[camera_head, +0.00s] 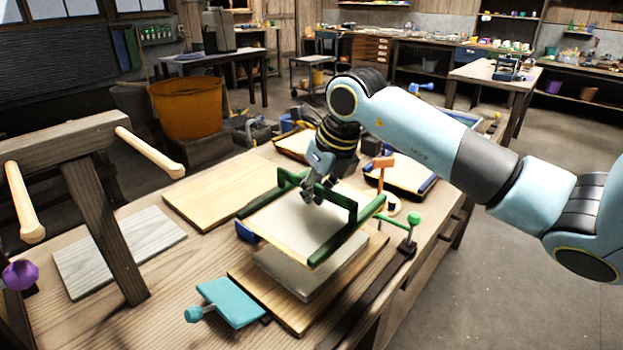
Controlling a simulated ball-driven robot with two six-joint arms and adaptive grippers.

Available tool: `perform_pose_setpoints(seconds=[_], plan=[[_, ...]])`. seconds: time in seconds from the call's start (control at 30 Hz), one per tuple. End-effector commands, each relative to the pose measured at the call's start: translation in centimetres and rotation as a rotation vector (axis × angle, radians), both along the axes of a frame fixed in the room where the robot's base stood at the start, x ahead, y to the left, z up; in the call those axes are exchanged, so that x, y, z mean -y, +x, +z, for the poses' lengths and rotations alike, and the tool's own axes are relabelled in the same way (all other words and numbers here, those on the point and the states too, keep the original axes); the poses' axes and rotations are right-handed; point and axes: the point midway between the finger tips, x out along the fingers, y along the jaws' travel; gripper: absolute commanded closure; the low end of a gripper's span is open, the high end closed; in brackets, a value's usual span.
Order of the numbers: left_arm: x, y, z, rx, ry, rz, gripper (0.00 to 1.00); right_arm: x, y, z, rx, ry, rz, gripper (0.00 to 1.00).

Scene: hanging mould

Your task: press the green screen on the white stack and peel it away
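The stack sits on a wooden board (298,319). My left gripper is not in view.
A wooden stand with pale pegs (150,152) rises at the left, beside a grey board (119,250). A bare wooden board (222,190) lies behind. A teal plate (232,302) is in front, and a post with a green knob (413,220) stands at the right. Trays fill the back.

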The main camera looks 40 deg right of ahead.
Motion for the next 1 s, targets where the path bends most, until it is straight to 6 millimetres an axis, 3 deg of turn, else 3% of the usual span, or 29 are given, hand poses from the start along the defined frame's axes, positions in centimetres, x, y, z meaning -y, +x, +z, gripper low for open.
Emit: perform_pose_setpoints(seconds=[0.33,0.47,0.7,1.0], plan=[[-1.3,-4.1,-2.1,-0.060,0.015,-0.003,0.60,0.0,0.0,-2.8,-0.001,0.001,-0.001,1.00],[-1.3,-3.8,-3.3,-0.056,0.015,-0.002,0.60,0.0,-0.1,-4.5,-0.002,0.002,-0.001,1.00],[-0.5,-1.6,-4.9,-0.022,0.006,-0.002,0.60,-0.1,-0.1,-6.9,0.000,0.001,0.000,1.00],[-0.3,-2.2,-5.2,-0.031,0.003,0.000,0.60,0.0,0.0,-7.3,0.001,0.001,0.000,1.00]])
